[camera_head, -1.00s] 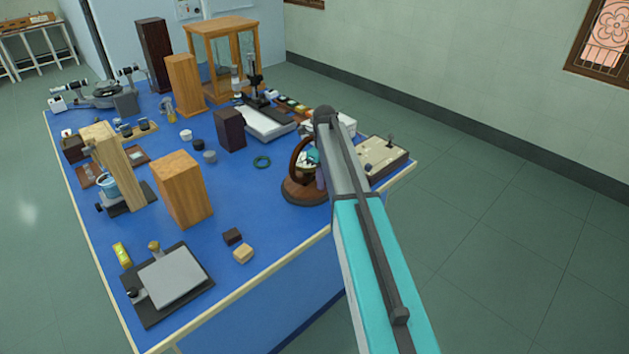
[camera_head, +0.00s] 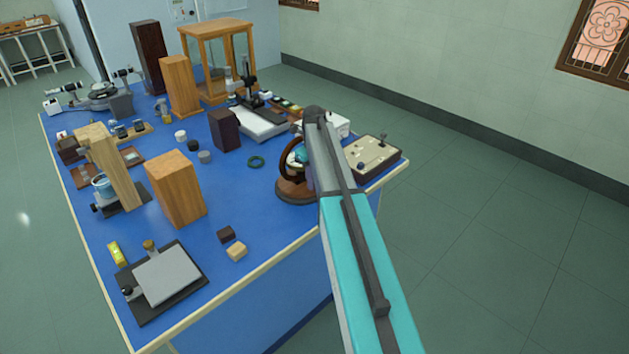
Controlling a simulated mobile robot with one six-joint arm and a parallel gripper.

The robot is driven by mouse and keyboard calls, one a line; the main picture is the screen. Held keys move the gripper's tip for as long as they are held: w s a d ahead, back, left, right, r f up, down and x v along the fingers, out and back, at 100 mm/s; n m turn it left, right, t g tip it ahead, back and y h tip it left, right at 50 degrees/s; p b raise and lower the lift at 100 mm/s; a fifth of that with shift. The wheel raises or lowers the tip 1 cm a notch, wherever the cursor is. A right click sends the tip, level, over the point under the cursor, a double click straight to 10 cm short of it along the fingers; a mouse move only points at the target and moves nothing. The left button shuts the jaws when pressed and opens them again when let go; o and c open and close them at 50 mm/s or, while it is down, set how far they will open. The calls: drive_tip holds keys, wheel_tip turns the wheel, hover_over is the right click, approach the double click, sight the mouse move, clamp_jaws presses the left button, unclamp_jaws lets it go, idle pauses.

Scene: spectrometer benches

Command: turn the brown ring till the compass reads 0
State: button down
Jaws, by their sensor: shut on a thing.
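The brown ring (camera_head: 285,158) stands upright on a round brown base (camera_head: 293,191) near the right edge of the blue bench. My arm crosses in front of its right side. A small teal part of my gripper (camera_head: 303,156) shows inside the ring, beside the arm. The gripper is shut on the ring, but its fingertips and the contact are mostly hidden behind my arm. The compass dial and its reading cannot be made out.
A control box (camera_head: 372,156) with a knob stands right of the ring. Bench space in front of the ring is clear.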

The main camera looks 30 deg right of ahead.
drive_tip(key=c, duration=1.6)
unclamp_jaws()
drive_tip(key=shift+a, duration=0.15)
drive_tip(key=shift+c, duration=0.2)
drive_tip(key=shift+r, duration=0.2)
wheel_tip(320, 180, up, 13)
drive_tip(key=b, duration=0.3)
drive_tip(key=shift+r, duration=0.2)
drive_tip(key=shift+s, duration=0.1)
